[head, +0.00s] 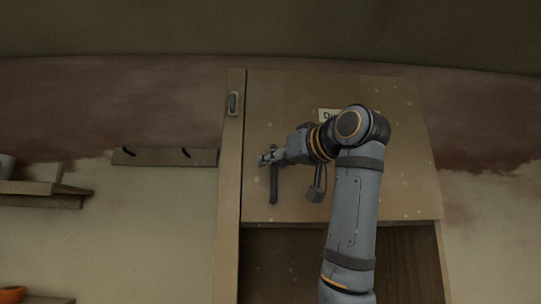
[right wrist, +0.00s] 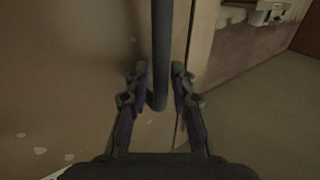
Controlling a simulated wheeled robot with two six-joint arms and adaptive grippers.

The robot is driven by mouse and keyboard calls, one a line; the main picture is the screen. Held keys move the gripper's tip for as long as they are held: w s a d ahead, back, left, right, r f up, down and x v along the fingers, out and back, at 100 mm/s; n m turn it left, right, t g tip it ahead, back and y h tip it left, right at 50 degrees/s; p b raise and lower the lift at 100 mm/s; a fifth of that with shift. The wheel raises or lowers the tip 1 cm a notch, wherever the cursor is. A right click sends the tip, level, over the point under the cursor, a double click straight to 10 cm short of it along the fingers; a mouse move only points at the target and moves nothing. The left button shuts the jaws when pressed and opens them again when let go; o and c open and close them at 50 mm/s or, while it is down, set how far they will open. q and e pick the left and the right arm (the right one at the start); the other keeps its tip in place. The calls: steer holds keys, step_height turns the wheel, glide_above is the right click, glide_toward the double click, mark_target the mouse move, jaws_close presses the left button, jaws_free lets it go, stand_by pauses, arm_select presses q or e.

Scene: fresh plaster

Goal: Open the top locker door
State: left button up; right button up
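The top locker door (head: 400,190) is a pale tan panel with a small label (head: 328,114), partly covered by my right arm. It looks closed, flush with the frame on its left. Its dark vertical bar handle (head: 274,188) is near the left edge of the door. My right gripper (head: 268,157) is at the upper part of the handle. In the right wrist view the handle (right wrist: 161,50) runs down between the two fingers of my right gripper (right wrist: 160,75), which sit close against it on both sides. My left gripper is out of view.
A small grey fitting (head: 232,103) is on the locker's left upright (head: 230,190). A hook rail (head: 165,157) and a shelf (head: 40,188) are on the wall to the left. A dark wood-toned area (head: 290,265) lies below the door.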

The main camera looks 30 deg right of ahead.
steer(key=shift+w+r, duration=0.15)
steer(key=shift+w, duration=0.05)
steer(key=shift+s+r, duration=0.1)
steer(key=shift+s, duration=0.25)
steer(key=shift+c, duration=1.5)
steer(key=shift+w, duration=0.2)
jaws_close()
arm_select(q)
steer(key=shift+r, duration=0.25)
arm_select(e)
steer(key=shift+a, duration=0.1)
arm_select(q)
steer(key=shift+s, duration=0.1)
